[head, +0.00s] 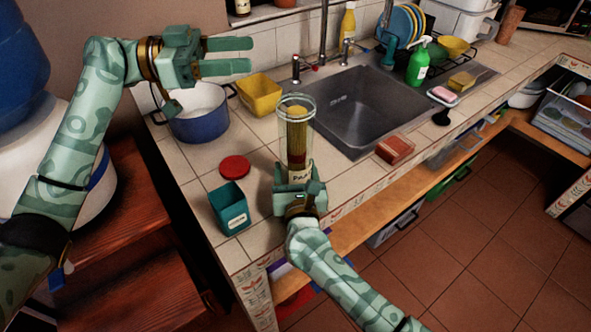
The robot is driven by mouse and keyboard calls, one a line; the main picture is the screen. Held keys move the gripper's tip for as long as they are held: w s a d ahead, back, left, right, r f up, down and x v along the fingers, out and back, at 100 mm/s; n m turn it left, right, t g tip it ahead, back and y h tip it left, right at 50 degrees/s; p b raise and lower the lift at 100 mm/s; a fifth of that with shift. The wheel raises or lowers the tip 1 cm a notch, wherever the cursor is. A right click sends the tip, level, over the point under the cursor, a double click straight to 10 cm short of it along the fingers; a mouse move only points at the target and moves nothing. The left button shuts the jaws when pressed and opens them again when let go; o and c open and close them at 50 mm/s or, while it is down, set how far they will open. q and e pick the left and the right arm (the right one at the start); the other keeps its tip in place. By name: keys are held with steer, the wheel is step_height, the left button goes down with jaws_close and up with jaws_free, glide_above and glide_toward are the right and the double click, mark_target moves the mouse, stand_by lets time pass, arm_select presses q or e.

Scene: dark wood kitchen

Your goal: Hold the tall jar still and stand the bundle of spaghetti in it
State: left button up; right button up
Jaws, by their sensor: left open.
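The tall clear jar (283,125) stands upright on the tiled counter, left of the sink. The bundle of yellow spaghetti (298,126) is upright inside the jar, its top near the jar's rim. A pale label shows low on the jar, partly hidden. My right gripper (297,178) is at the lower part of the jar, with its fingers on both sides of it; it looks shut on the jar, though the contact is partly hidden. My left gripper (250,57) is open and empty, above and left of the jar, its fingers pointing right.
A blue pot (198,125) and a yellow container (259,98) stand left of the jar. A red lid (235,168) and a teal box (230,208) lie near the front left. The sink (352,105) is to the right, with a red-brown block (395,150) at its front edge.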

arm_select(q)
steer(key=a, duration=0.2)
steer(key=shift+s+a, duration=0.1)
steer(key=shift+a, duration=0.2)
arm_select(e)
steer(key=o, duration=1.2)
steer(key=shift+c, duration=0.2)
